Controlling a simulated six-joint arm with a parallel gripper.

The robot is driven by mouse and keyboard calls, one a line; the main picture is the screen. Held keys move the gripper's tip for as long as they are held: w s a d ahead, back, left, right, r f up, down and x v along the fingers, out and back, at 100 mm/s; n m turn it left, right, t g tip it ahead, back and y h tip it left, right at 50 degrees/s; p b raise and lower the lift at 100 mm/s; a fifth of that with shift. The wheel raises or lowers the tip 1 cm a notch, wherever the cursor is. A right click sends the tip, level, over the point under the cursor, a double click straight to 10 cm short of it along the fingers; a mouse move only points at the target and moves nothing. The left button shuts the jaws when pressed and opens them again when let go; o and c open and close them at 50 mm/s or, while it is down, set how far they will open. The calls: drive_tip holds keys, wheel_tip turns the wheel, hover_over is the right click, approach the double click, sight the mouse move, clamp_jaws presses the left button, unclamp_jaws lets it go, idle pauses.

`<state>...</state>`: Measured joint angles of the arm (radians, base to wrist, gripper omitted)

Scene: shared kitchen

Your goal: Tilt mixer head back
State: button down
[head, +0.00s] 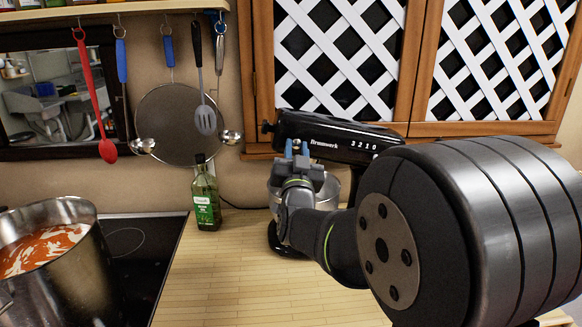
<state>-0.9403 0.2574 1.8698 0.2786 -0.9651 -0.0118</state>
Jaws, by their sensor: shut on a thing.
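A black stand mixer stands on the wooden counter in the head view, with its mixer head (320,128) pointing left and a row of digits on its side. Its steel bowl (327,196) is below the head, partly hidden by my arm. My gripper (297,149), with blue fingertips, is at the front lower edge of the mixer head and is shut on it. The contact itself is small and partly hidden by the gripper body. The mixer's column and base are mostly behind my arm.
A green oil bottle (206,196) stands left of the mixer. A large pot of red soup (45,245) sits on the black hob (135,250) at left. Utensils hang on the wall behind. Lattice cabinet doors (340,50) are just above the mixer. The front counter is clear.

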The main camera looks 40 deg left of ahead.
drive_tip(key=w+d+r+m+h, duration=0.2)
drive_tip(key=w+d+r+m, duration=0.2)
drive_tip(key=r+m, duration=0.1)
drive_tip(key=w+d+r+m+t+h, duration=0.1)
drive_tip(key=w+d+r+m+h, duration=0.1)
drive_tip(key=r, duration=0.6)
drive_tip(key=shift+w+d+m+h, duration=0.3)
drive_tip(key=shift+w+d+m, duration=0.6)
drive_tip(key=shift+m, duration=0.5)
drive_tip(key=c, duration=1.2)
unclamp_jaws()
drive_tip(key=shift+s+f, duration=0.1)
drive_tip(key=v, duration=1.7)
drive_tip(key=shift+s+f, duration=0.15)
drive_tip(key=shift+f, duration=0.15)
